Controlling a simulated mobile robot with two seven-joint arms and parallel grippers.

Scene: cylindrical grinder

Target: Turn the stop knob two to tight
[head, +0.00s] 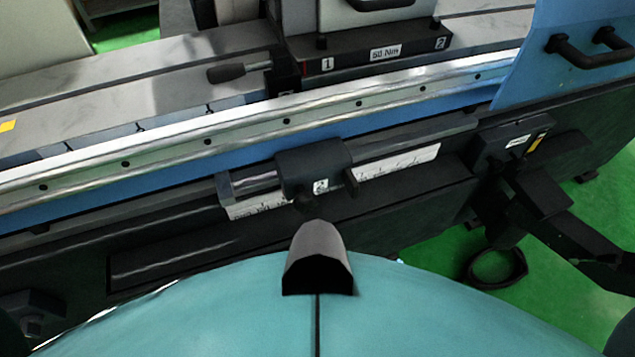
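A black stop block (312,168) with a white "2" label sits on a short grey rail along the front of the grinder in the head view. A small dark knob (306,203) sticks out of its lower front, just above the grey nose of my body in the picture. How tight the knob is cannot be seen. A short dark peg (351,183) stands at the block's right side. Neither of my grippers shows clearly in this view, and nothing touches the knob.
A white scale strip (400,163) runs under the rail. A long bright table edge (207,142) crosses behind. A lever (228,73) is further back. Dark machine parts (545,190) and a black ring (495,268) stand at right. Green floor (560,290) shows at lower right.

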